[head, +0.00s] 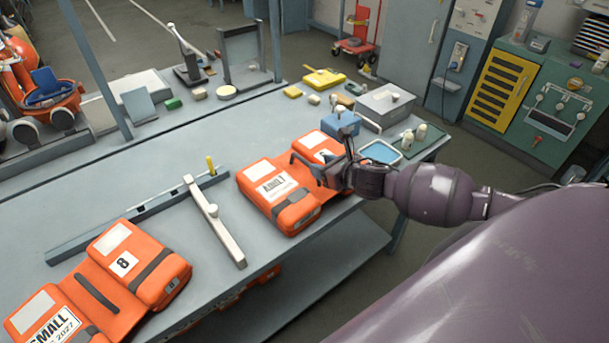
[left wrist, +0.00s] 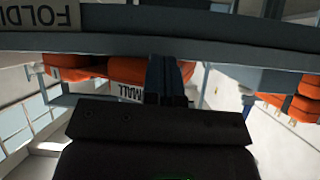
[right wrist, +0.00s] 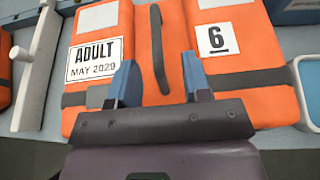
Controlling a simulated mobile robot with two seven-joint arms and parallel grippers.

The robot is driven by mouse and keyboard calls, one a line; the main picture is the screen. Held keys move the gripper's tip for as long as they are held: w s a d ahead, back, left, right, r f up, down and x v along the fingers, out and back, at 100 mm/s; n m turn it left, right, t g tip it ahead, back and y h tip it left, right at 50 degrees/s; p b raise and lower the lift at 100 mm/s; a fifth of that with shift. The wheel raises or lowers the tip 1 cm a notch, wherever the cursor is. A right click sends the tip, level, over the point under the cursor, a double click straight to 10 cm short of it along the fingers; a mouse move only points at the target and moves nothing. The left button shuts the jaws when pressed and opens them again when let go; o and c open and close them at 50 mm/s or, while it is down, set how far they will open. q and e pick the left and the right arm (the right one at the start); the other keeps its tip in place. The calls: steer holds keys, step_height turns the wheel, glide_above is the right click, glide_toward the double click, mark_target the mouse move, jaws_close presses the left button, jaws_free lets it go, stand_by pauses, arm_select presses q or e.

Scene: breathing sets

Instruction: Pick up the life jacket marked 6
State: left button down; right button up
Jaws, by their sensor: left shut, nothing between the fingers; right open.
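The orange life jacket marked 6 (head: 250,188) lies on the grey workbench, right of a white bar, with an "ADULT" label. In the right wrist view the same jacket (right wrist: 179,35) shows "ADULT MAY 2020" on its left half and a black 6 on its right half. A dark grab strap (right wrist: 158,50) runs down its middle. My right gripper (head: 322,172) is over the jacket. In the right wrist view my right gripper (right wrist: 158,75) is open, its fingers either side of the strap's line, with the strap not clamped. My left gripper (left wrist: 167,77) is shut and empty, away from this jacket.
Another orange life jacket, marked 8 (head: 137,283) and labelled "SMALL", lies at the front left. A grey box (head: 385,106), a blue tray (head: 381,152) and small bottles sit beyond the jacket.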

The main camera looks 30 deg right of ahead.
mark_target(307, 162)
steer(key=shift+a+p+x, duration=0.15)
steer(key=shift+p+x, duration=0.1)
steer(key=shift+x, duration=1.25)
steer(key=shift+a+p+x, duration=0.15)
steer(key=shift+p+x, duration=0.05)
steer(key=shift+x, duration=1.3)
steer(key=shift+r, duration=0.1)
jaws_close()
